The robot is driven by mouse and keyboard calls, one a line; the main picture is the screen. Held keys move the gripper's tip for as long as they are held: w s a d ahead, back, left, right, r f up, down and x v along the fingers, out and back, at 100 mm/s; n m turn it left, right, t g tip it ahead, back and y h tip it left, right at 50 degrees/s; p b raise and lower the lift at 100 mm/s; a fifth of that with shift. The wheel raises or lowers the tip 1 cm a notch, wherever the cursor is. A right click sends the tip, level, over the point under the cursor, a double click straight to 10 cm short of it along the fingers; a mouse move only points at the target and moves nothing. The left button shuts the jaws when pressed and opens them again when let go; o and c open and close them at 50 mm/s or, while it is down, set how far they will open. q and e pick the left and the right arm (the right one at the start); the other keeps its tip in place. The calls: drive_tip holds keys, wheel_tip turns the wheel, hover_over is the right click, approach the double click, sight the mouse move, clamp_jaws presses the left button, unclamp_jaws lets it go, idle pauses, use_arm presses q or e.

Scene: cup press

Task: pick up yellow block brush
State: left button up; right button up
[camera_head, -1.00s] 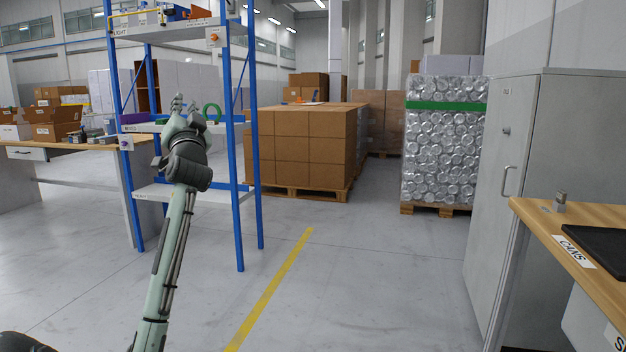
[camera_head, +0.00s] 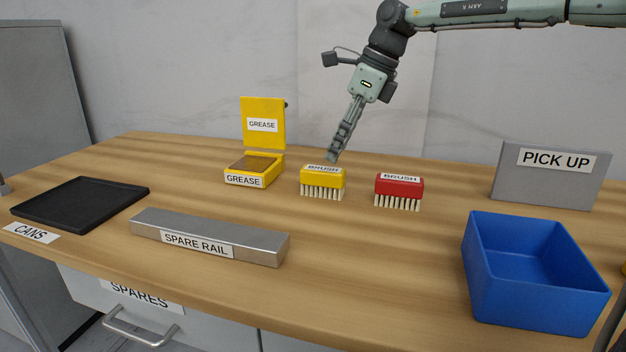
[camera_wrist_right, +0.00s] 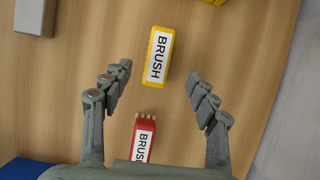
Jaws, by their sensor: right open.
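The yellow block brush (camera_head: 323,178) stands bristles down on the wooden bench, with a white BRUSH label on top. My right gripper (camera_head: 334,157) is above and just behind it, pointing down, empty. In the right wrist view the yellow brush (camera_wrist_right: 158,57) lies ahead of and between the two open fingers of my right gripper (camera_wrist_right: 163,92), touching neither. A red block brush (camera_head: 399,189) stands to the right of the yellow one. In the wrist view the red brush (camera_wrist_right: 143,140) is nearer the palm and partly hidden by it. My left gripper is not in view.
An open yellow grease box (camera_head: 262,140) stands left of the brushes. A metal spare rail (camera_head: 209,240) and a black tray (camera_head: 80,203) lie further left. A blue bin (camera_head: 535,300) stands front right, before a grey PICK UP sign (camera_head: 551,190). Bare bench lies before the brushes.

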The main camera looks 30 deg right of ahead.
sight(324, 169)
drive_tip(key=x, duration=0.7)
drive_tip(key=shift+a+f+p, duration=0.2)
drive_tip(key=shift+a+p, duration=0.1)
drive_tip(key=shift+p, duration=0.05)
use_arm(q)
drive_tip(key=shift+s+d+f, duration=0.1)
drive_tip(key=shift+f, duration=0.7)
use_arm(e)
drive_tip(key=c, duration=1.2)
drive_tip(key=shift+w+r, duration=0.1)
drive_tip(key=shift+r, duration=0.1)
drive_tip(key=shift+c, duration=0.2)
